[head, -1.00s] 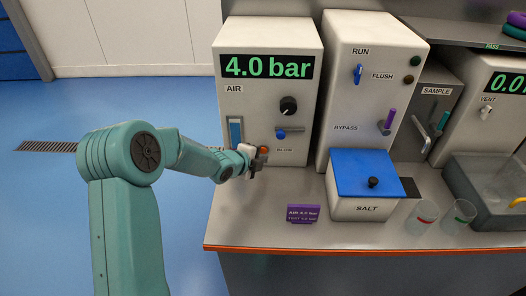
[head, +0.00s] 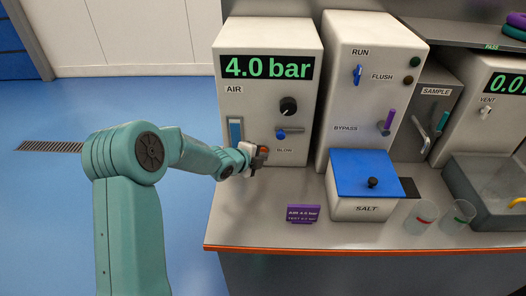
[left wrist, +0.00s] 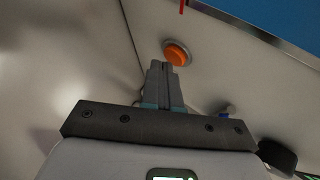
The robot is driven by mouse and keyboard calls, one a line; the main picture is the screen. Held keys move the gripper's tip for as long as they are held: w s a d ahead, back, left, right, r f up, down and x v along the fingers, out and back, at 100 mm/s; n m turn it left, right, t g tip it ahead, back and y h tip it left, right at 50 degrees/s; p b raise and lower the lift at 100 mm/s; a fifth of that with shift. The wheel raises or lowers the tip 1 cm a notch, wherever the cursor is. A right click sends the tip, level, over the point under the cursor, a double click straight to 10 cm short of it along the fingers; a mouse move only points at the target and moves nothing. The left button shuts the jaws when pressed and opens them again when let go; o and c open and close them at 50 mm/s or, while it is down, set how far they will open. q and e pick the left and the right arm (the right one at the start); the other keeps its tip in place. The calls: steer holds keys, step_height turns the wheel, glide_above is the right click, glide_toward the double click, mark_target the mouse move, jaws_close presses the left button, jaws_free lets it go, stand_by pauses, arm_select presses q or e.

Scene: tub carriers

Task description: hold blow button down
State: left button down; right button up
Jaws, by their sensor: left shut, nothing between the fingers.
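The orange blow button (left wrist: 177,54) is on the pale front of the air unit, seen in the left wrist view. In the head view a bit of the blow button (head: 264,149) shows by the BLOW label, partly hidden by my gripper. My left gripper (head: 258,161) is shut and empty in front of the lower part of the air unit (head: 240,110). In the left wrist view its closed fingertips (left wrist: 164,67) point at the panel just beside the button's lower edge. I cannot tell whether they touch it. My right gripper is not in view.
A blue-handled valve (head: 290,132) and black knob (head: 289,106) sit just above the button. The display (head: 266,67) reads 4.0 bar. A purple sign (head: 303,214) and the blue-lidded salt box (head: 365,205) stand to the right. The counter's front left is clear.

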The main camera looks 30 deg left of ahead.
arm_select(q)
steer(key=shift+w+a+r, duration=0.1)
steer(key=shift+w+a, duration=0.15)
steer(key=shift+w, duration=0.1)
stand_by(1.9)
steer(key=shift+s+d+f+b, duration=0.25)
steer(key=shift+s+b, duration=0.15)
steer(key=shift+b, duration=0.2)
steer(key=shift+s+d+r+b, duration=0.1)
steer(key=shift+s+d+b, duration=0.1)
steer(key=shift+s+b, duration=0.15)
steer(key=shift+r, duration=0.1)
